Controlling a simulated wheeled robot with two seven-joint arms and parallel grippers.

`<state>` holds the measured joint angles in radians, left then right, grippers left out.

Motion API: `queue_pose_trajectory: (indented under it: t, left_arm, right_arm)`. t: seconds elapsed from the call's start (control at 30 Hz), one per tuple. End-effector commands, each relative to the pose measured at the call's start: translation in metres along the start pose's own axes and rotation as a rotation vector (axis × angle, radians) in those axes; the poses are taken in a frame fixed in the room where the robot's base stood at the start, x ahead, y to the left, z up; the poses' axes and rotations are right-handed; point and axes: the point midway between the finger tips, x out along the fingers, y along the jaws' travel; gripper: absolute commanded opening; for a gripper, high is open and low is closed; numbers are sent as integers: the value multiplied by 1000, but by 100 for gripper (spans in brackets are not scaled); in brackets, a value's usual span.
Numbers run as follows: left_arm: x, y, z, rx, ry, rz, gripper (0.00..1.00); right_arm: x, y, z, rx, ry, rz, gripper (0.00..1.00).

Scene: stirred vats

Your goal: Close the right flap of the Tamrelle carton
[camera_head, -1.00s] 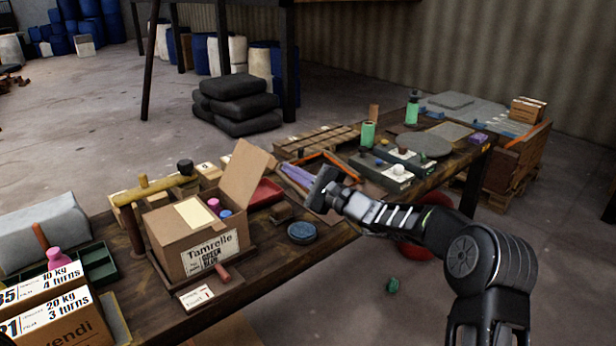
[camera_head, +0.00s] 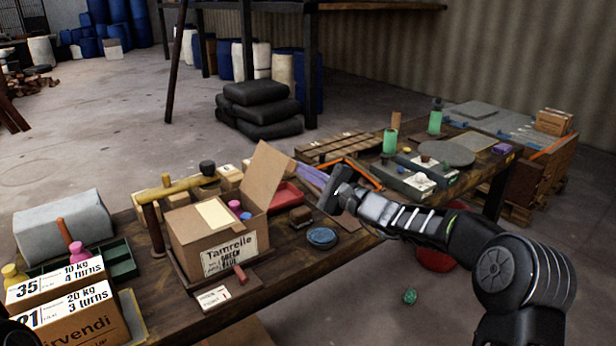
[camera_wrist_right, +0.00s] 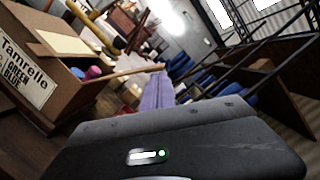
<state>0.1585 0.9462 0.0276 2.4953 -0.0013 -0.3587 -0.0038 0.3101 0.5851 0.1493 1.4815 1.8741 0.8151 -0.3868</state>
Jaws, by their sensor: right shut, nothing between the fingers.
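The Tamrelle carton (camera_head: 200,247) stands on the bench in a shallow dark tray, its label facing me. Its right flap (camera_head: 267,172) stands up, leaning outward to the right. A pale sheet or flap (camera_head: 216,213) lies over the left part of the opening. A pink top and a blue top (camera_head: 245,215) show inside. My right gripper (camera_head: 335,190) is shut and empty, to the right of the carton and apart from the flap. In the right wrist view the carton (camera_wrist_right: 32,75) is at the left, with the flap (camera_wrist_right: 125,72) seen nearly edge-on.
Vendi-type cartons (camera_head: 75,320) fill the near left. A red tray (camera_head: 287,194) lies behind.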

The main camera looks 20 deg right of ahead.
Motion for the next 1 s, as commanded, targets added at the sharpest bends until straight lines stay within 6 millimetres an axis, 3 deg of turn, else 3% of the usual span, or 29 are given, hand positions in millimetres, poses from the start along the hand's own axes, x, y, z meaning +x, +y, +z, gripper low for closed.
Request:
queue_pose_trajectory:
  t: [0.27, 0.6, 1.0]
  left_arm:
    - [36, -14, 0, 0, 0, 0, 38]
    - [80, -31, 1, -1, 0, 0, 38]
    - [110, -43, 1, -5, 0, 0, 38]
  right_arm:
    - [6, 3, 24, -180, -4, 41, 0]
    - [16, 10, 67, -484, -3, 116, 0]
    - [28, 34, 114, -851, -4, 210, 0]
